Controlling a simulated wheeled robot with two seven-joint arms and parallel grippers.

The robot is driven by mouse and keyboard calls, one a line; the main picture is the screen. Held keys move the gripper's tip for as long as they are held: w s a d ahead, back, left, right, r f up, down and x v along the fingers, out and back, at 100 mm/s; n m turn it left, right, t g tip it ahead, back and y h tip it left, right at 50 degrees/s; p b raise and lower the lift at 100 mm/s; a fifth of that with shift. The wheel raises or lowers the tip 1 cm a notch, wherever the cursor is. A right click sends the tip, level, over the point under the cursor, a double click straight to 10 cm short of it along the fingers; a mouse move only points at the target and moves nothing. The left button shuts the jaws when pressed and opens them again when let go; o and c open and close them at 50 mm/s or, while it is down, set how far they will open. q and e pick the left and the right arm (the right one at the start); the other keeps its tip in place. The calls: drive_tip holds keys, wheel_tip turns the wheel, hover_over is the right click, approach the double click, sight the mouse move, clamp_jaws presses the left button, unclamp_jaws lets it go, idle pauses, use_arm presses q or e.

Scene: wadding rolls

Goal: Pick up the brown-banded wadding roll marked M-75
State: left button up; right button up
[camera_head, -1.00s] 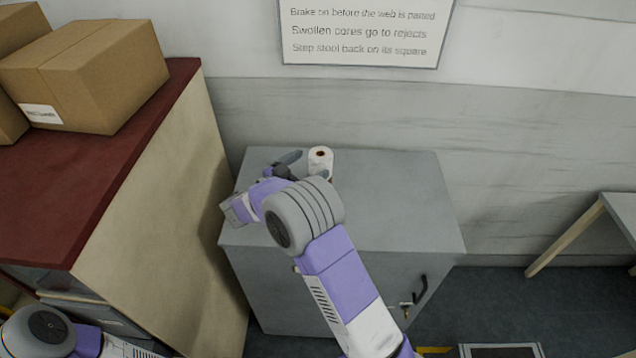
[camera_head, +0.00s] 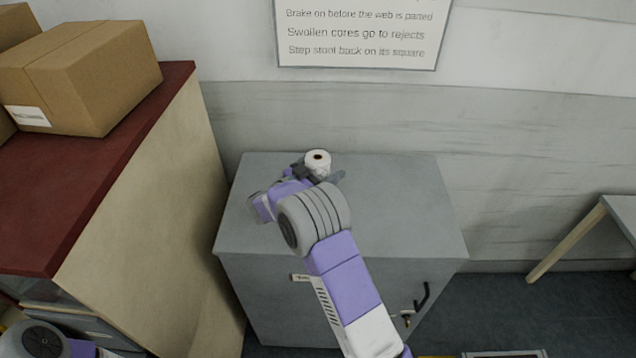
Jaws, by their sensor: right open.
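A white wadding roll (camera_head: 317,158) with a brown core stands upright on the grey cabinet top (camera_head: 400,200), near its back edge. Its lower part is hidden by my right gripper, and I see no M-75 mark or brown band. My right gripper (camera_head: 318,175) is open at the roll, with one dark finger on its left and one grey finger at its lower right. I cannot tell whether the fingers touch it. Part of my left arm shows at the lower left corner; its gripper is out of view.
A dark red-topped counter (camera_head: 130,110) with cardboard boxes (camera_head: 85,70) stands left of the cabinet, higher in the picture. A wall sign (camera_head: 360,32) hangs behind. The right part of the cabinet top is clear. A table (camera_head: 622,212) stands at far right.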

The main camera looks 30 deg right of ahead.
drive_tip(key=c, duration=1.3)
